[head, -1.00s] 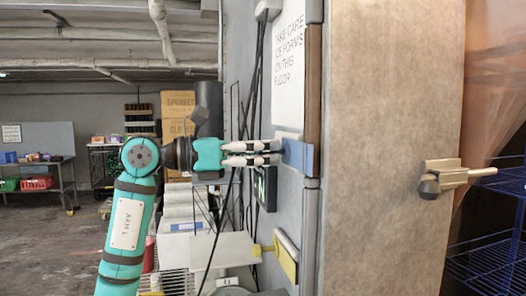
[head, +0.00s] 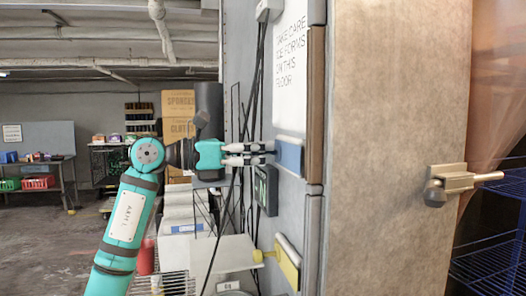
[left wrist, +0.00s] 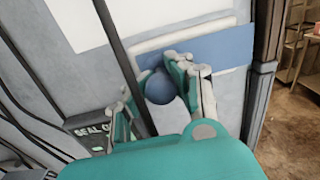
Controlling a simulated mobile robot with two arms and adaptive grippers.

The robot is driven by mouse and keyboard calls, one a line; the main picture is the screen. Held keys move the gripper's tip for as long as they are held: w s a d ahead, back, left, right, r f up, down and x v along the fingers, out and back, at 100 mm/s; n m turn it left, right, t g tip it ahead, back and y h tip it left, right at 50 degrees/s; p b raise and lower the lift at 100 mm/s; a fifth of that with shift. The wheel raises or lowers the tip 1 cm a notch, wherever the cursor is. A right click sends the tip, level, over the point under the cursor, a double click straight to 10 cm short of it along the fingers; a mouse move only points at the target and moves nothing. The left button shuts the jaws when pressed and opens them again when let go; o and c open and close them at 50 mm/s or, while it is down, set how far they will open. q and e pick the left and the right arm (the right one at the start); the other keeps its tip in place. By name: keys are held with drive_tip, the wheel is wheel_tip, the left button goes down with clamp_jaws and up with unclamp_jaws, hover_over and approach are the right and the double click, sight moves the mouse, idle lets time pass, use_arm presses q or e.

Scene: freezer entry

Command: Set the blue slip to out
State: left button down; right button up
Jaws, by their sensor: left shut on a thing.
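The blue slip (head: 290,156) is a flat blue plate in a pale holder on the grey wall panel, beside the brown edge strip. In the left wrist view the slip (left wrist: 215,48) shows with a round dark blue knob (left wrist: 160,87) in front of it. My left gripper (head: 272,153) reaches the slip from the left with its fingers closed together. In the left wrist view the fingers (left wrist: 160,95) stand on both sides of the knob and hold it. Part of the slip's left end is hidden by the fingers. My right gripper is not in view.
A yellow slip (head: 288,268) with a yellow knob sits lower on the panel. Black cables (head: 250,105) hang left of the slips. A dark sign with green letters (head: 267,190) is just below the gripper. The tan door (head: 385,150) with a latch handle (head: 452,184) stands right.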

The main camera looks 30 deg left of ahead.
use_arm(q)
drive_tip(key=shift+a+r, duration=0.1)
drive_tip(key=shift+r, duration=0.05)
drive_tip(key=c, duration=1.6)
unclamp_jaws()
drive_tip(key=shift+c, duration=0.2)
drive_tip(key=o, duration=0.5)
drive_tip(key=shift+s+a, duration=0.1)
drive_tip(key=shift+a, duration=0.25)
drive_tip(key=shift+c, duration=0.2)
drive_tip(key=shift+o, duration=0.7)
drive_tip(key=shift+s+a, duration=0.1)
drive_tip(key=shift+a, duration=0.05)
drive_tip(key=shift+d, duration=0.2)
drive_tip(key=v, duration=1.2)
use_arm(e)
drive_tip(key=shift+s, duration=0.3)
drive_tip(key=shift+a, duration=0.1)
